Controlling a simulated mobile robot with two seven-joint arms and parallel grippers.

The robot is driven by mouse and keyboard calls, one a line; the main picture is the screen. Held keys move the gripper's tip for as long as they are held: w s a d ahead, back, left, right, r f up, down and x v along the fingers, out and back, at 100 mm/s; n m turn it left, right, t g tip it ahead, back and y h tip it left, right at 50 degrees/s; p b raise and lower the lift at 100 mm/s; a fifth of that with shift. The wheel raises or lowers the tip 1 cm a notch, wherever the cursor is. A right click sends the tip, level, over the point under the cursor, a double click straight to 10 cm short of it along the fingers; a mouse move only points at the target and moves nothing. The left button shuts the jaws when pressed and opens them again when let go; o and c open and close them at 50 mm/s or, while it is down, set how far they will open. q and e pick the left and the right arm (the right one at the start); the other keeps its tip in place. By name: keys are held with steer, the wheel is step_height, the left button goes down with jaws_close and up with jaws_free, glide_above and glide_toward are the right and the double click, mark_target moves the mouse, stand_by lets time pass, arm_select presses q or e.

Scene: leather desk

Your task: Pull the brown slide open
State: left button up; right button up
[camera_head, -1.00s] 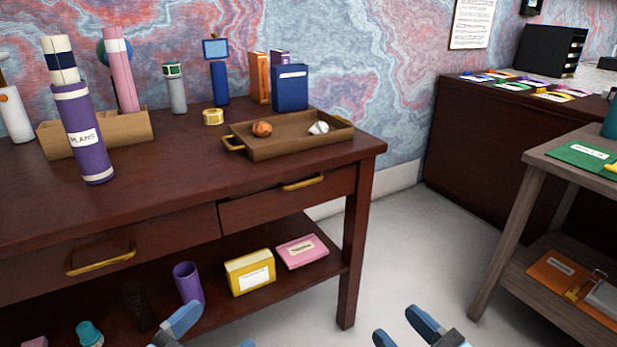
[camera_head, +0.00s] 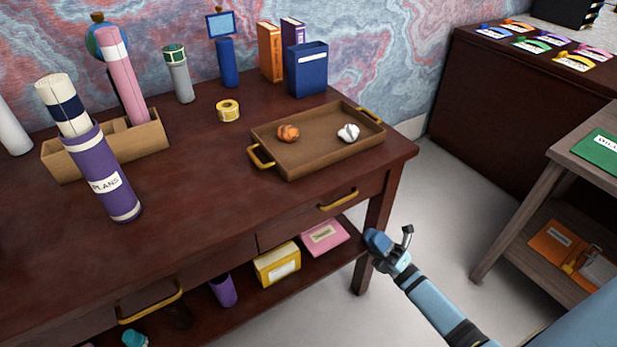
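The dark brown desk has two drawers in its front. The right drawer (camera_head: 300,222) has a brass handle (camera_head: 338,199) and looks shut. The left drawer (camera_head: 200,276) has a larger brass handle (camera_head: 150,303) near the bottom edge and also looks shut. My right gripper (camera_head: 391,243) is in front of the desk's right front leg, to the right of and below the right drawer's handle, apart from it. It holds nothing that I can see; its finger gap is seen at an angle and is unclear. My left gripper is out of view.
A brown tray (camera_head: 322,166) with two crumpled balls stands above the right drawer. A purple tube (camera_head: 103,178) stands tilted on the desk. A yellow box (camera_head: 277,265) and a pink box (camera_head: 323,238) lie on the lower shelf. A grey side table (camera_head: 560,170) stands at right.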

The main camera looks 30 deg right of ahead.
mark_target(346, 199)
steer(key=shift+n+y, duration=0.4)
steer(key=shift+y, duration=0.1)
steer(key=p+x, duration=0.1)
steer(key=x, duration=1.2)
steer(key=shift+w+a+r, duration=0.1)
steer(key=shift+w+a, duration=0.1)
steer(key=shift+a, duration=0.05)
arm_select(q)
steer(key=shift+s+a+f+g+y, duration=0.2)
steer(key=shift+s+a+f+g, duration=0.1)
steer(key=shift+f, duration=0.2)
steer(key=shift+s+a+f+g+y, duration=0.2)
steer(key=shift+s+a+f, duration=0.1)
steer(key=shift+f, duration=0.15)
arm_select(e)
jaws_close()
